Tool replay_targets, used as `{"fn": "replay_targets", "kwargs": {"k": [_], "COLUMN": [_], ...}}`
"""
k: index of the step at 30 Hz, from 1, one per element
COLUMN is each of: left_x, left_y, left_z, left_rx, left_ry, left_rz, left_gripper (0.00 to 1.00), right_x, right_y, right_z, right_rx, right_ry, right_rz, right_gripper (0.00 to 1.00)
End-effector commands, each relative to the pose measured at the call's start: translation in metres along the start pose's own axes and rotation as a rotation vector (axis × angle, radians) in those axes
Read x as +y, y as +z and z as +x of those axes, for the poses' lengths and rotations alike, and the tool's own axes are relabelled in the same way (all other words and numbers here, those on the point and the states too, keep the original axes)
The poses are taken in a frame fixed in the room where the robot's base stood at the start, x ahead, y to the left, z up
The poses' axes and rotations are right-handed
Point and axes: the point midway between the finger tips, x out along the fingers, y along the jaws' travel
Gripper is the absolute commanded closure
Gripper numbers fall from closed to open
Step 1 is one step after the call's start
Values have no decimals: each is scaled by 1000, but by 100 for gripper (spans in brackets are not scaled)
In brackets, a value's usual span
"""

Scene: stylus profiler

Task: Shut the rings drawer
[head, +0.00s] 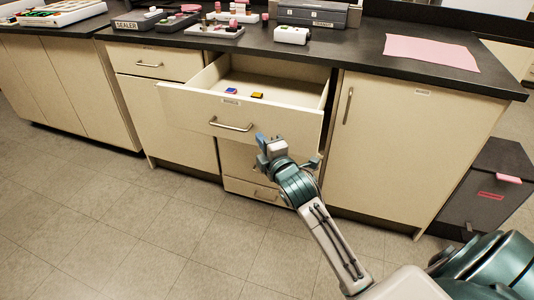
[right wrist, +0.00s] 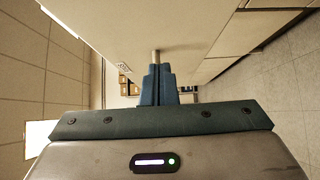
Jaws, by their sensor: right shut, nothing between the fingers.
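A cream drawer (head: 180,101) stands pulled out from the cabinet under the black counter. Its front has a metal bar handle (head: 231,124) and a small label too small to read. Inside lie a blue-and-red item and a yellow item. My right gripper (head: 261,140) is shut and empty, just in front of the drawer front, right of and slightly below the handle. In the right wrist view the closed fingers (right wrist: 158,85) point toward a pale drawer face, with a metal bar showing just beyond their tips; I cannot tell whether they touch. My left gripper is not in view.
The black countertop (head: 360,60) above holds a pink sheet (head: 431,51), a white box (head: 292,35) and trays of small items. A closed cabinet door (head: 410,150) is to the right. A dark bin (head: 490,185) stands at far right. The floor in front is clear.

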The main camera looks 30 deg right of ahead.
Motion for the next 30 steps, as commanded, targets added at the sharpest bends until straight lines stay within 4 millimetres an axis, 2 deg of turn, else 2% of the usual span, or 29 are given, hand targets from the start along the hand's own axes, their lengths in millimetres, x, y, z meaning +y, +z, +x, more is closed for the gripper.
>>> {"fn": "replay_targets", "kwargs": {"k": [7,23,30], "left_x": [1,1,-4], "left_y": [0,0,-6], "left_z": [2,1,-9], "left_rx": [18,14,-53], "left_ry": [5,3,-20], "left_rz": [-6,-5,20], "left_gripper": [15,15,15], "right_x": [0,0,3], "right_y": [17,22,44], "right_z": [16,21,43], "right_rx": [0,0,-2], "right_ry": [0,0,-1], "right_rz": [-2,0,-3], "right_gripper": [100,100,100]}}
